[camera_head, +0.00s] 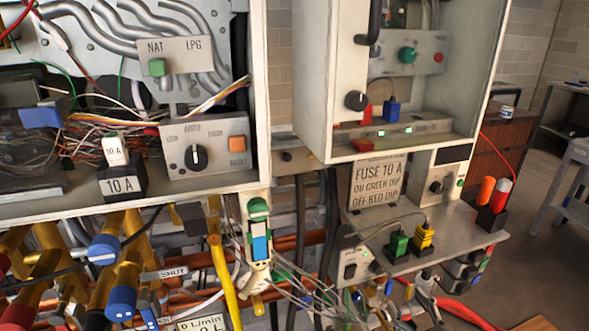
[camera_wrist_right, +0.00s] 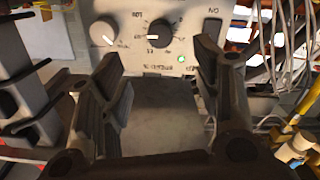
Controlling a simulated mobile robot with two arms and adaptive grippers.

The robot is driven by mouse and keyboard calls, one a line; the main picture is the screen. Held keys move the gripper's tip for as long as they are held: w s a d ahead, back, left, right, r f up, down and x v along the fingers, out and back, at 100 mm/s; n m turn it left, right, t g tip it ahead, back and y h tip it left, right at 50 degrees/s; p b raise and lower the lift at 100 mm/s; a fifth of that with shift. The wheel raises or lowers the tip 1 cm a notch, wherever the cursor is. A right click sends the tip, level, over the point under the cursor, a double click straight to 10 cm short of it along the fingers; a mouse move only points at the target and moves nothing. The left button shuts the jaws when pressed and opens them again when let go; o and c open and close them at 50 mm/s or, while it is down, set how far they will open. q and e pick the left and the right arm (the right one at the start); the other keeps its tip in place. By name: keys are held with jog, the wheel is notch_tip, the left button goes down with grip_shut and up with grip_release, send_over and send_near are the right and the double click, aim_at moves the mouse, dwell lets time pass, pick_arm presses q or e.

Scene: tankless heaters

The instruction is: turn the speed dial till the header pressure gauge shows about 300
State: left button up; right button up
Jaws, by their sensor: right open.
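In the right wrist view, a grey panel holds a round black dial (camera_wrist_right: 160,33) with a white mark pointing left; it looks like the speed dial. Small print around and below it is too blurred to read surely. My left gripper is not in view.
A green light (camera_wrist_right: 181,59) and a dark rocker switch (camera_wrist_right: 208,38) sit beside the dial. White cables and a yellow fitting (camera_wrist_right: 291,148) crowd the right. In the head view, pipes, valves with blue handles (camera_head: 104,249) and a shelf with green and yellow plugs (camera_head: 423,237) leave little room.

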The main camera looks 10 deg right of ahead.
jog(key=s+a+f+m+g+h, duration=0.1)
jog(key=s+f+g, duration=0.3)
jog(key=f, duration=0.7)
jog(key=s+f+g, duration=0.2)
jog(key=s+f, duration=0.4)
jog(key=f, duration=0.4)
jog(key=s+a+f+m+g+h, duration=0.1)
jog(key=s+f+g, duration=0.25)
jog(key=f, duration=0.75)
jog(key=s+a+f+g, duration=0.2)
jog(key=s+a+f, duration=0.2)
jog(key=s, duration=0.5)
jog(key=s+a+f+g, duration=0.3)
jog(key=s+f, duration=0.3)
jog(key=s, duration=0.3)
jog(key=s+a+f+g, duration=0.2)
jog(key=s+a+f, duration=0.4)
jog(key=s, duration=0.3)
jog(key=shift+s+y, duration=0.3)
jog(key=shift+y, duration=0.1)
jog(key=shift+g, duration=0.25)
